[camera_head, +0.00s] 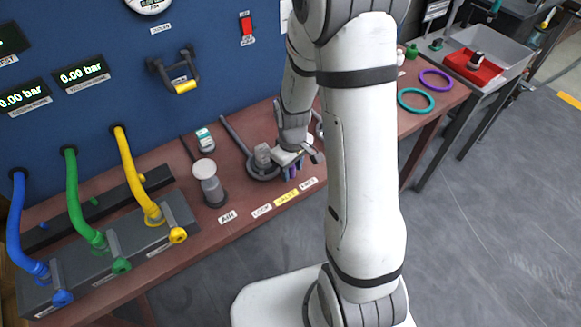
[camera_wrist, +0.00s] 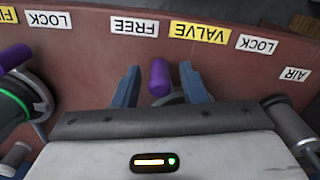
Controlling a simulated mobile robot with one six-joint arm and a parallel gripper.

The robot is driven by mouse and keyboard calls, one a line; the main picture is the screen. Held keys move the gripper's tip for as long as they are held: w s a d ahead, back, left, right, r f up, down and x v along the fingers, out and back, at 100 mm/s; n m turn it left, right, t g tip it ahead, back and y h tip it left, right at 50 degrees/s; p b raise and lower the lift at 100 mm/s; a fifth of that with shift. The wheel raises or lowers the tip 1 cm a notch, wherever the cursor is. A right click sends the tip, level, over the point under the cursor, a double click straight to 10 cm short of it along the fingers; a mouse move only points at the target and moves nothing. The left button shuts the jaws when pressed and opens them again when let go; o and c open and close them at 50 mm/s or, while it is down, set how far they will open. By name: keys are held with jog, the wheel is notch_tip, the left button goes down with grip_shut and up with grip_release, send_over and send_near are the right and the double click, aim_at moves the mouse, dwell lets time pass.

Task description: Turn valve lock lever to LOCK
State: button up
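The lock lever's purple end (camera_wrist: 160,77) points toward the row of labels in the wrist view. It lies nearest the FREE label (camera_wrist: 134,27), with the VALVE label (camera_wrist: 200,33) and a LOCK label (camera_wrist: 257,44) to the right. My gripper (camera_wrist: 159,84) is open, one blue finger on each side of the purple end, with visible gaps. In the head view my gripper (camera_head: 291,170) is low over the bench beside the grey round valve body (camera_head: 262,168), near the VALVE and FREE labels. My gripper's body hides the lever's pivot in the wrist view.
A grey cylinder (camera_head: 209,184) stands left of the valve, behind the AIR label (camera_head: 227,217). A grey rod (camera_head: 236,136) reaches up-left from the valve. A green-ringed fitting (camera_wrist: 17,102) is at the wrist view's left. Colored hoses stand at the bench's left.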

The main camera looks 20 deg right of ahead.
grip_shut()
jog(key=shift+a, duration=0.2)
jog(key=shift+d, duration=0.2)
